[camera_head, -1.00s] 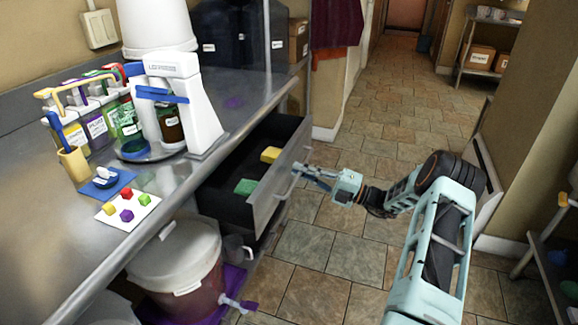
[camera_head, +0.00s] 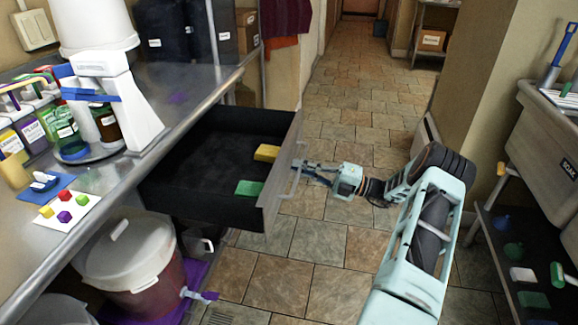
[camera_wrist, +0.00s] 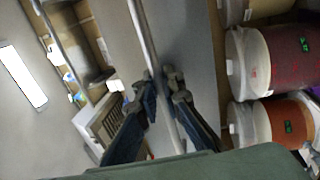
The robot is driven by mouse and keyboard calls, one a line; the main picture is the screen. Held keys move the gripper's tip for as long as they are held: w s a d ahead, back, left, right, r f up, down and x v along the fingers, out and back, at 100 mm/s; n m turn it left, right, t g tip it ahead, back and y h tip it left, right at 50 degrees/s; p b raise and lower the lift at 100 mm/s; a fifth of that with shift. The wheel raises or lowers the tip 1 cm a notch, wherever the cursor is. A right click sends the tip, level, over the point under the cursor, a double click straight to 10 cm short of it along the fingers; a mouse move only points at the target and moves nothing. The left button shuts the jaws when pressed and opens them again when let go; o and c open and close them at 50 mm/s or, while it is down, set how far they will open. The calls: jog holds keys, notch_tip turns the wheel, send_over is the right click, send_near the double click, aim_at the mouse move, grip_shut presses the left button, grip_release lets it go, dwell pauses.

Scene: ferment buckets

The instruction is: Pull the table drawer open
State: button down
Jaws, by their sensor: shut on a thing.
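The table drawer (camera_head: 200,168) is a dark box with a grey front, pulled well out from under the steel table (camera_head: 190,90). A yellow block (camera_head: 267,152) and a green block (camera_head: 249,188) lie inside it near the front. The bar handle (camera_head: 296,172) runs along the drawer front. My gripper (camera_head: 300,167) is shut on this handle; in the wrist view the fingers (camera_wrist: 160,88) sit on both sides of the long bar (camera_wrist: 147,40). The exact finger contact is partly hidden in the head view.
A lidded bucket (camera_head: 130,255) with a tap stands on a purple mat below the table. The tiled floor between is clear.

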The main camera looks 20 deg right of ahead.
jog(key=shift+s+d, duration=0.45)
jog(key=shift+d, duration=0.1)
jog(key=c, duration=2.1)
grip_release()
jog(key=v, duration=1.2)
